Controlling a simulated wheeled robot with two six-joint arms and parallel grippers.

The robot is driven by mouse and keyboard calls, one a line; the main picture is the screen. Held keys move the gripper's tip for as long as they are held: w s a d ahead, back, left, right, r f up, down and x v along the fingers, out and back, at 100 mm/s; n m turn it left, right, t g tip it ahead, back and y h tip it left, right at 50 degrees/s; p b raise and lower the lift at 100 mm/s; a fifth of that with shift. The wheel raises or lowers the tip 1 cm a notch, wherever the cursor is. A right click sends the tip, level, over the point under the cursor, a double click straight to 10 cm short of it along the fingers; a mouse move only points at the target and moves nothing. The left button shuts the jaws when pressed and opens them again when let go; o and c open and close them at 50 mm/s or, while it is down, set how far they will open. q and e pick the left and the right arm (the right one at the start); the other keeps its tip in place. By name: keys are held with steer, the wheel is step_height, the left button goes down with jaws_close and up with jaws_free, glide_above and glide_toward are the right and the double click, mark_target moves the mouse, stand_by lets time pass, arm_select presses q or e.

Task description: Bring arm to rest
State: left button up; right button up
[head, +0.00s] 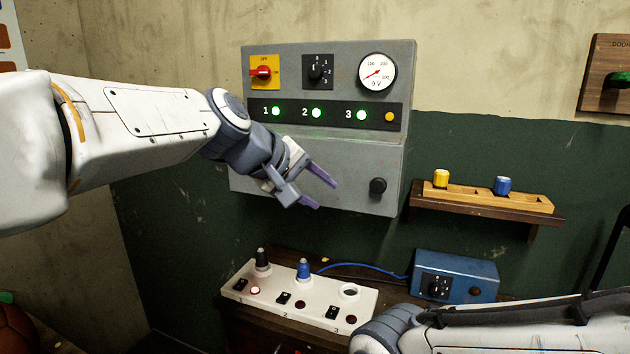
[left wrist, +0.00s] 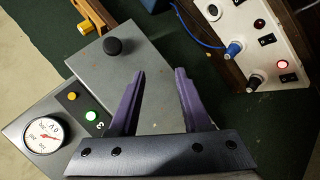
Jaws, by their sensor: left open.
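My left arm reaches in from the left in the head view. Its gripper (head: 315,188) is open and empty, in front of the lower part of the grey wall panel (head: 330,140). In the left wrist view the two purple fingers of the left gripper (left wrist: 160,80) stand apart with nothing between them. My right arm (head: 510,325) shows at the lower right of the head view, and its gripper is out of view.
The panel has a red switch (head: 263,72), a dial, a gauge (head: 376,72), three green lamps and a black knob (head: 377,186). Below are a white socket board (head: 325,298) and a blue box (head: 455,275). A wooden shelf (head: 485,205) holds yellow and blue plugs.

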arm_select(q)
steer(key=s+d+f+m+g+y+p, duration=0.1)
steer(key=s+f+m+g+p, duration=0.15)
steer(key=s+f, duration=0.5)
steer(key=s+d+f+m+g+y+p, duration=0.1)
steer(key=s+f+m+g, duration=0.25)
steer(key=s, duration=0.65)
steer(key=s+a+f+m+g+y+p, duration=0.1)
steer(key=s+a+f+m+y, duration=0.3)
steer(key=s, duration=0.8)
step_height(320, 180, down, 3)
steer(key=a+m+p, duration=0.1)
steer(key=a+m, duration=0.1)
steer(key=shift+s+a+g, duration=0.2)
steer(key=shift+a+g, duration=0.2)
steer(key=shift+f, duration=0.1)
